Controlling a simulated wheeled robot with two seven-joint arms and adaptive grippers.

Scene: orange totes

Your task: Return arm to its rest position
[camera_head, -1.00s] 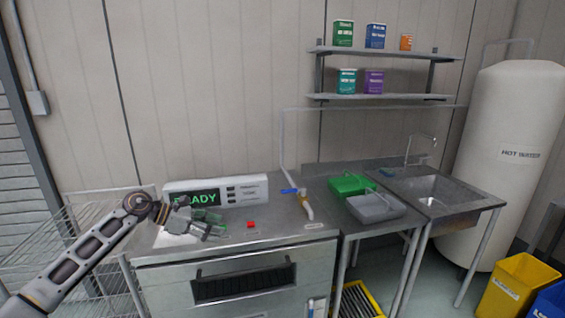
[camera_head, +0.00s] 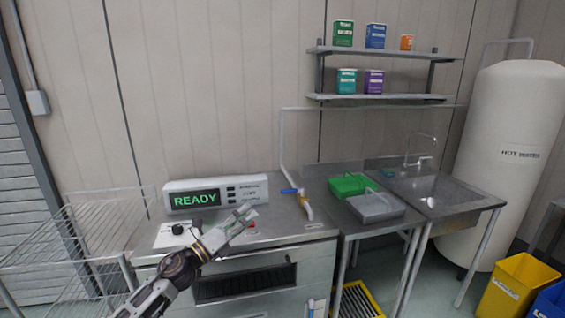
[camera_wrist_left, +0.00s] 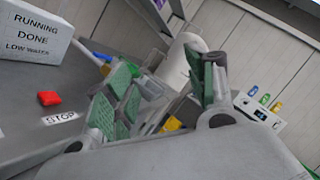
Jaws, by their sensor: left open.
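My left gripper (camera_head: 246,216) is over the front part of the steel counter, its arm coming up from the bottom left. It looks empty. In the left wrist view its two green-padded fingers (camera_wrist_left: 163,88) stand apart with nothing between them. In the head view the fingers partly cover the red button (camera_head: 251,225). That button also shows in the left wrist view (camera_wrist_left: 49,98), beside a STOP label and clear of the fingers. My right gripper is not in view.
A white panel reading READY (camera_head: 195,199) stands at the counter's back. A black knob (camera_head: 177,230) is at left. A pipe with a blue-handled valve (camera_head: 291,191), a green tray (camera_head: 351,185), a grey tray (camera_head: 376,208) and a sink (camera_head: 434,191) are at right. A wire rack (camera_head: 75,240) stands left.

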